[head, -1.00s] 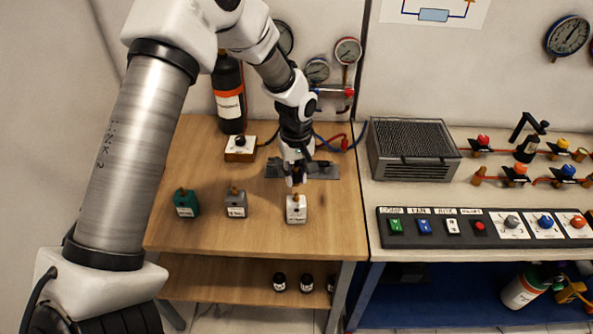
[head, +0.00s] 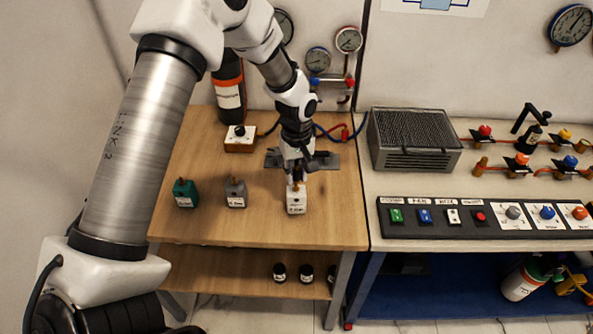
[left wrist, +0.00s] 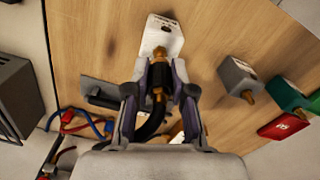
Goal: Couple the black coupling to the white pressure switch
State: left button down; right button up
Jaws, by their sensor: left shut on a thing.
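The white pressure switch (head: 296,204) stands on the wooden bench; in the left wrist view (left wrist: 162,38) its brass fitting points toward my gripper. My left gripper (head: 297,178) is just behind the switch. In the left wrist view my gripper (left wrist: 159,88) is shut on the black coupling (left wrist: 158,74), which has a brass part and a black hose (left wrist: 150,127) trailing back. The coupling's front end is in line with the switch's fitting and appears to meet it; I cannot tell whether it is seated. My right gripper is not in view.
A grey switch (head: 236,194) and a green switch (head: 185,194) stand to the left on the bench. A dark grey fixture (head: 325,161) lies behind my gripper. Red and blue hoses (head: 345,133) run behind. A control panel (head: 480,236) is on the right bench.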

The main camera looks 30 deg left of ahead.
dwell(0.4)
pick_arm(q)
jog(key=shift+f, duration=0.1)
dwell(0.4)
jog(key=shift+f+b, duration=0.35)
jog(key=shift+f, duration=0.75)
jog(key=shift+f, duration=0.2)
jog(key=c, duration=0.6)
grip_release()
